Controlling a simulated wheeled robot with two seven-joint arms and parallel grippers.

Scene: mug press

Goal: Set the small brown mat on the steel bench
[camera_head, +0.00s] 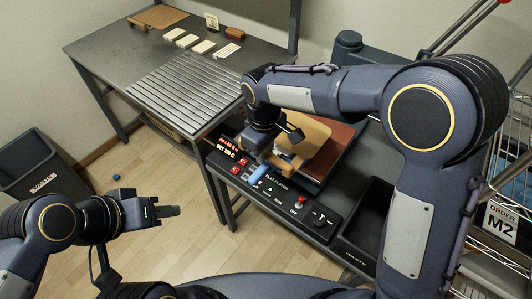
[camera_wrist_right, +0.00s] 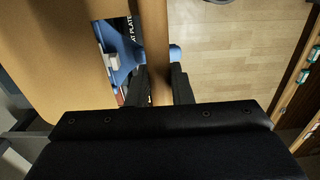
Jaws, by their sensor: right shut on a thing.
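The small brown mat (camera_head: 310,139) is tan and tilted over the flat press at the centre of the head view. My right gripper (camera_head: 284,160) is shut on it at its near left side. In the right wrist view, a tan strip (camera_wrist_right: 155,50) runs between the fingers of the right gripper (camera_wrist_right: 160,88), and a broad tan face (camera_wrist_right: 55,50) fills the left. The steel bench (camera_head: 112,62) is dark grey, at the upper left, apart from the mat. My left gripper (camera_head: 168,211) is over the floor, away from the mat; its finger gap does not show.
The bench carries a ribbed plate (camera_head: 185,92), several pale blocks (camera_head: 203,47), a brown board (camera_head: 158,17) and a wooden-handled tool (camera_head: 138,24). The press has a red-brown pad (camera_head: 333,150), a control panel (camera_head: 290,200) and a blue part (camera_head: 259,174). A dark bin (camera_head: 35,165) stands left.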

